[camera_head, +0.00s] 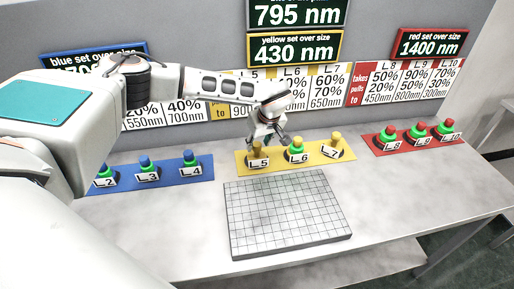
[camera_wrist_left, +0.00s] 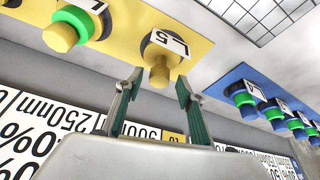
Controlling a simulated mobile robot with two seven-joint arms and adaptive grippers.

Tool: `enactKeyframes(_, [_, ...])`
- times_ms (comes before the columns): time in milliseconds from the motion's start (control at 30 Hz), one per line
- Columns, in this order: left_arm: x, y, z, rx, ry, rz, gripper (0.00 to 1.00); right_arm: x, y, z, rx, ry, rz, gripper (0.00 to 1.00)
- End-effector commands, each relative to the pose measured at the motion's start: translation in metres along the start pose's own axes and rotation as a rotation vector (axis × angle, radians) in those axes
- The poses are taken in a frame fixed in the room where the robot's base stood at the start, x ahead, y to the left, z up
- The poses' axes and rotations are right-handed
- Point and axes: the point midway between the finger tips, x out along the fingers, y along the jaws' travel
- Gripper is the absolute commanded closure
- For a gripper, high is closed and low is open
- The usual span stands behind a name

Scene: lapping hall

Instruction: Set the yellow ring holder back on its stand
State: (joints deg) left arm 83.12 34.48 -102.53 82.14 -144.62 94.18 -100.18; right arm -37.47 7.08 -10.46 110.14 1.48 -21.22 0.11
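The yellow stand plate (camera_head: 276,166) lies on the bench and carries three yellow-topped holders. The L5 holder (camera_head: 257,145) is at its left end, the L6 holder (camera_head: 296,143) with a green ring is in the middle, and the L7 holder (camera_head: 336,138) is at the right. No green ring shows on L5 or L7. My left gripper (camera_head: 267,139) is over L5. In the left wrist view its fingers (camera_wrist_left: 160,82) are open, one on each side of the L5 knob (camera_wrist_left: 159,74), with gaps visible. L5 appears to stand on its dark round seat.
A gridded grey plate (camera_head: 285,214) lies in front of the yellow stand. A blue stand (camera_head: 205,168) with several holders is at the left, and a red stand (camera_head: 376,146) at the right. The wall with sign boards (camera_head: 294,49) rises close behind.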

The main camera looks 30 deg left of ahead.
Motion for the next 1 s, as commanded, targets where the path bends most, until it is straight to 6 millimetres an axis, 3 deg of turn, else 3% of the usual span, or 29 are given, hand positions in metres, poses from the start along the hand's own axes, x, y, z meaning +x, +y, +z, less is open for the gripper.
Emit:
enactKeyframes(200, [-0.046,0.001,-0.001,0.001,0.003,0.004,0.62,0.002,-0.002,-0.005,-0.004,0.018,-0.005,0.6])
enactKeyframes(400, [-0.073,0.001,0.0,0.002,0.002,0.002,0.62,0.003,-0.004,-0.01,-0.004,0.031,-0.009,0.6])
enactKeyframes(600, [-0.082,0.0,0.0,0.001,0.001,0.0,0.62,0.003,-0.007,-0.011,-0.005,0.032,-0.014,0.6])
enactKeyframes(1000, [-0.082,0.0,0.0,0.001,0.0,0.0,0.62,0.003,-0.007,-0.01,-0.005,0.031,-0.015,0.6])
